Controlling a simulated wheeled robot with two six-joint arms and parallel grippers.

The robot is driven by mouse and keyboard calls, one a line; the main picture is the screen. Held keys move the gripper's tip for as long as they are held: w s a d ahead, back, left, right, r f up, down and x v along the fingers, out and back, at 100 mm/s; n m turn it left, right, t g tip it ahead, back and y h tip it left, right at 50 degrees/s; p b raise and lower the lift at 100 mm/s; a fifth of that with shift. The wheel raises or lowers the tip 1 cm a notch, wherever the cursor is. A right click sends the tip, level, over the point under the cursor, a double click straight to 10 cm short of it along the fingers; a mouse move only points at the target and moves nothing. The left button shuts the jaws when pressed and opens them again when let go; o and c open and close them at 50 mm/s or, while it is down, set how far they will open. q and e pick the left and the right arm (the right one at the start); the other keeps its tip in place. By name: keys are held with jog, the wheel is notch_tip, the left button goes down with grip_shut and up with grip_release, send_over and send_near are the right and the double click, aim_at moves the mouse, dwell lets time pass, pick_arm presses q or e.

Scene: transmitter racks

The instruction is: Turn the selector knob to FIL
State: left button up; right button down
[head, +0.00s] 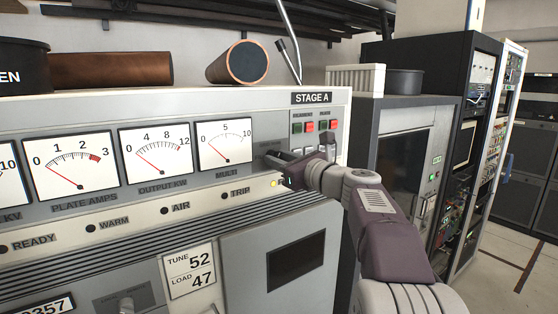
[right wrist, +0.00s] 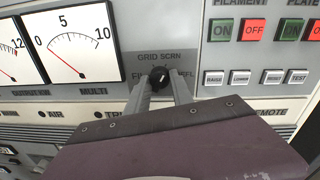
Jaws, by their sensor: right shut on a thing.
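The selector knob (right wrist: 159,77) is a small black round knob on the grey STAGE A panel. My right gripper (right wrist: 160,88) is shut on the knob, one finger on each side. Its pointer direction is too small to tell. In the head view my right gripper (head: 284,160) reaches the panel from the right and hides most of the knob. My left gripper is not in view.
The MULTI meter (head: 225,142) is left of the knob, its needle near zero. Red and green push buttons (head: 309,126) are above right of the gripper. A row of indicator lamps runs below. A copper pipe (head: 238,64) lies on the cabinet top.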

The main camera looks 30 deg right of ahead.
jog(key=n+h+b, duration=0.1)
jog(key=n+b, duration=1)
jog(key=n, duration=1.1)
jog(key=shift+a+f+n, duration=0.1)
jog(key=shift+f+n, duration=0.05)
jog(key=shift+n, duration=0.45)
jog(key=c, duration=1.1)
grip_release()
jog(key=shift+s, duration=0.1)
jog(key=shift+r, duration=0.2)
